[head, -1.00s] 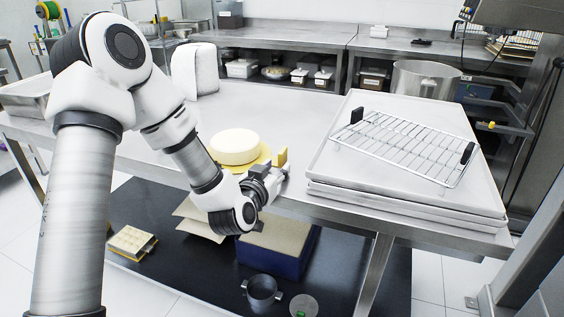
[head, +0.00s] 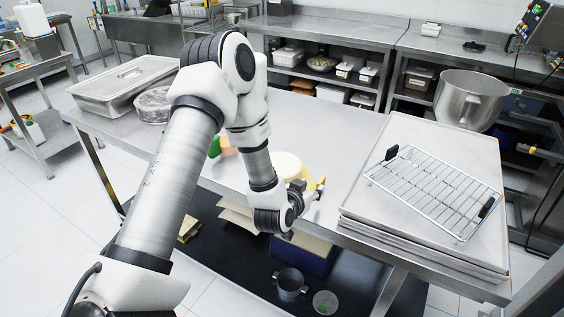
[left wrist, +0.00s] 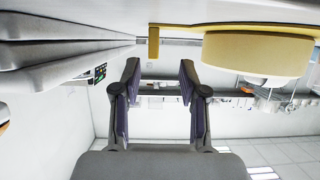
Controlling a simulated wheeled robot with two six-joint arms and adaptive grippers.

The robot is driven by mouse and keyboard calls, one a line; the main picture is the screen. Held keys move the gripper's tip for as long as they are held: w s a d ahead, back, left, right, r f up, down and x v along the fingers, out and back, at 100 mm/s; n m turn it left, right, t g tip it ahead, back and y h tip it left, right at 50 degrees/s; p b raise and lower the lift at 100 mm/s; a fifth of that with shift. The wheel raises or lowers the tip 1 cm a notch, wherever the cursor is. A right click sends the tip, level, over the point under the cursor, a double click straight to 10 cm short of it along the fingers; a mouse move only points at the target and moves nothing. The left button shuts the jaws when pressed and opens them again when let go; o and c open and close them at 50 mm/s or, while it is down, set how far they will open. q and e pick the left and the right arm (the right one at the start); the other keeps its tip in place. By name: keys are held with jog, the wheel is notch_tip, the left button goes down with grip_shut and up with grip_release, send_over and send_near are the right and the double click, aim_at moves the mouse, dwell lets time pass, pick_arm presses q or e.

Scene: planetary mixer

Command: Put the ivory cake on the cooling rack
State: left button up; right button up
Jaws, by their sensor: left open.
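The ivory cake (head: 287,165), a pale round, sits on a yellow board (head: 307,173) near the table's front edge, partly hidden by my left arm. In the left wrist view the cake (left wrist: 257,55) is at the upper right, with the yellow board (left wrist: 240,28) against it and a yellow upright tab (left wrist: 153,42). My left gripper (head: 316,193) is beside the board at the table's front edge. In the wrist view its fingers (left wrist: 158,68) are apart and empty, with the tab beyond them. The wire cooling rack (head: 433,187) with black grips lies to the right. My right gripper is out of view.
The rack rests on stacked metal trays (head: 358,210) at the table's right end. A steel bowl (head: 470,98) stands behind them. A lidded metal pan (head: 125,82) is at the far left. A dark lower shelf (head: 240,262) holds a blue box and pots. The table between cake and trays is clear.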

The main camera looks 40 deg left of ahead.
aim_at(320, 180)
pick_arm(q)
jog(key=x, duration=0.1)
jog(key=p+x, duration=0.1)
jog(key=x, duration=0.1)
jog(key=r+x, duration=0.1)
jog(key=x, duration=0.1)
jog(key=shift+w+d+f+p, duration=0.1)
jog(key=shift+w+d+p, duration=0.2)
jog(key=shift+w+d, duration=0.1)
jog(key=shift+w+a+f, duration=0.15)
jog(key=shift+f, duration=0.05)
grip_shut()
jog(key=shift+r, duration=0.1)
jog(key=shift+r, duration=0.1)
